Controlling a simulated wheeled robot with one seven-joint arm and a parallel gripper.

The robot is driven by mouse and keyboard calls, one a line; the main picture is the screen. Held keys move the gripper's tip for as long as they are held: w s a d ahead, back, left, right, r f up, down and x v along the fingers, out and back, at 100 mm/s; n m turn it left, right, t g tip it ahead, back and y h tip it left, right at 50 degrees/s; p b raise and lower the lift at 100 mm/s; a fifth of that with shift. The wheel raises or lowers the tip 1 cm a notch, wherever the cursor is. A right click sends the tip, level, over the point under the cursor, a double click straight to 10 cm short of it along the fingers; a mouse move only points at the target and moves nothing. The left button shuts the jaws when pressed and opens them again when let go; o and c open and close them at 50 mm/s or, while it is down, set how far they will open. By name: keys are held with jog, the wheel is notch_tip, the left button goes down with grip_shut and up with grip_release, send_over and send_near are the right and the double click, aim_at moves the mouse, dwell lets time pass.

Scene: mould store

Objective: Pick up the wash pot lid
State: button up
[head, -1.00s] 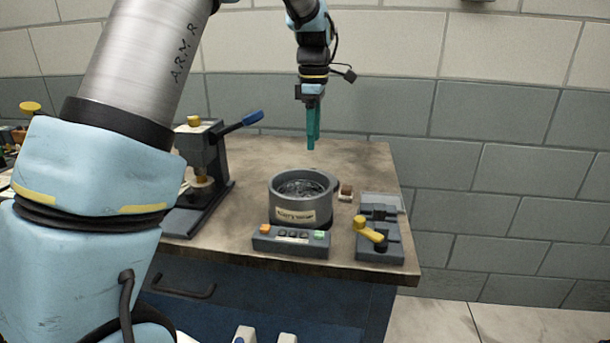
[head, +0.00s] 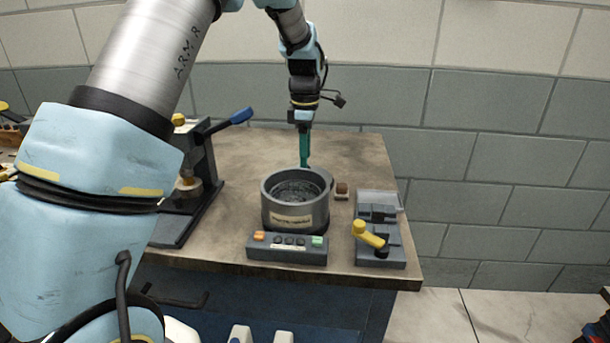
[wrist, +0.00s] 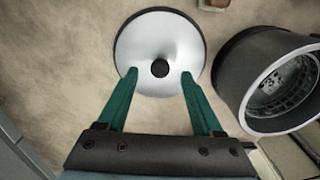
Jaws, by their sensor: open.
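The wash pot lid (wrist: 160,40) is a round silver disc with a dark rim and a small black knob (wrist: 160,68) at its centre. In the wrist view it lies on the table top, left of the pot. My gripper (wrist: 159,75) is open, its two green fingers on either side of the knob as seen from above. I cannot tell how high the tips are above the lid. In the head view my gripper (head: 304,164) is just behind the pot, pointing down, and the pot mostly hides the lid. The wash pot (head: 295,213) is a grey open cylinder with a label.
A control box (head: 287,248) with buttons stands in front of the pot. A press with a blue handle (head: 235,117) stands left. A yellow-handled clamp device (head: 380,240) and a small brown block (head: 342,188) are right. The table's back is clear.

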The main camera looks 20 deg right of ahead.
jog(key=shift+f, duration=1.3)
grip_shut()
